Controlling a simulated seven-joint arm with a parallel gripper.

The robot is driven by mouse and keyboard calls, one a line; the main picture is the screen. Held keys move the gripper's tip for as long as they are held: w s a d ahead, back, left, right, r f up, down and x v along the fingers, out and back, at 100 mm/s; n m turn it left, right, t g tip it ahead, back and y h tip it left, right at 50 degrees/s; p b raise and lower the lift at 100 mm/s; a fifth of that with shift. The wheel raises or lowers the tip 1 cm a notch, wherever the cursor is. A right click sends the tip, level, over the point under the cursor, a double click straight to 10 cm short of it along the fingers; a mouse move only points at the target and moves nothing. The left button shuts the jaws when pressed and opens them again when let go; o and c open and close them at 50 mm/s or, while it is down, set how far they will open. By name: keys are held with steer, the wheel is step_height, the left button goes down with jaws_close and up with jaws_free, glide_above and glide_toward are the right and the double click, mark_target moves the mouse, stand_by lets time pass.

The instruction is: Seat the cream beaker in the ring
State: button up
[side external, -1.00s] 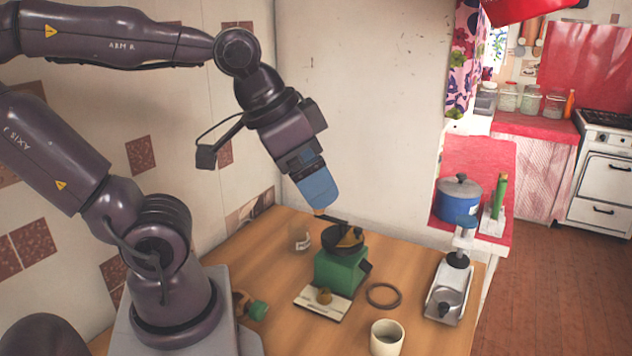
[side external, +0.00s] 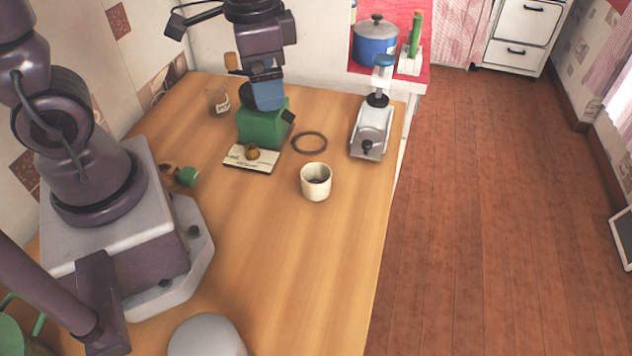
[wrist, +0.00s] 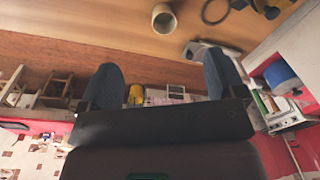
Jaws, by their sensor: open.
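The cream beaker (side external: 316,192) stands upright on the wooden counter in the side external view, looking empty. The dark ring (side external: 299,150) lies flat on the counter just behind the beaker, apart from it. In the wrist view the beaker (wrist: 159,26) is at the top middle, and part of the ring (wrist: 204,14) is at the top edge to its right. My gripper (side external: 268,99) has blue fingers and overlaps the top of a green device, left of the ring. In the wrist view my gripper (wrist: 163,78) has its fingers wide apart with nothing held between them.
The green device (side external: 258,131) stands left of the ring, with a card (side external: 236,160) bearing a brown knob before it. A metal device (side external: 372,140) stands to the right near the counter's edge. A jar (side external: 217,101) is behind left.

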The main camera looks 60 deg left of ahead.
steer(key=w+d+f+m+g, duration=0.1)
steer(key=w+f+m, duration=0.1)
steer(key=f+m, duration=0.25)
steer(key=w+f+m+g, duration=0.1)
steer(key=w+f+m, duration=0.2)
steer(key=f, duration=0.3)
steer(key=m+t, duration=0.1)
steer(key=m, duration=0.4)
glide_toward(319, 181)
steer(key=f, duration=0.2)
steer(key=s+d+f, duration=0.1)
steer(key=f, duration=0.2)
steer(key=d+f, duration=0.1)
steer(key=f, duration=0.1)
steer(key=shift+s+f, duration=0.2)
steer(key=shift+s, duration=0.05)
steer(key=c, duration=1.1)
steer(key=shift+r, duration=0.15)
